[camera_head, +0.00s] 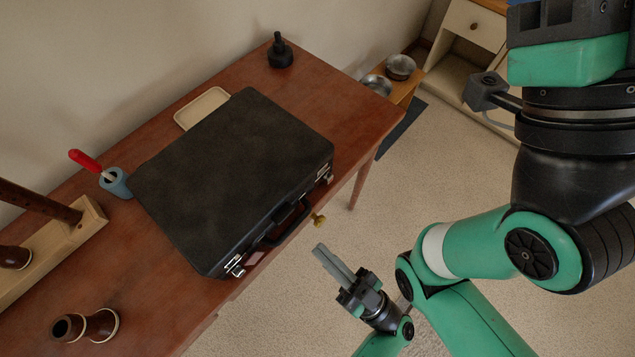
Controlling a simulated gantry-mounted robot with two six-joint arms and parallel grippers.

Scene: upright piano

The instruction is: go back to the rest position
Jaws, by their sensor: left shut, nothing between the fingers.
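My left gripper (322,250) is in the lower middle of the head view. Its two grey fingers are together, with nothing between them, and point up and to the left. It is in front of the wooden table (262,75), over the pale carpet as seen here, and appears clear of the black briefcase (235,165). The briefcase lies closed on the table, its handle and latches facing the gripper. Green and black links of mine fill the right side. My right gripper is not in view.
A brass knob (318,220) sticks out at the table's front. On the table are a cream tray (201,108), a black bottle-like object (280,50), a blue cup (115,183) with a red-handled tool, and brown wooden cylinders (86,326). The carpet (430,165) is open.

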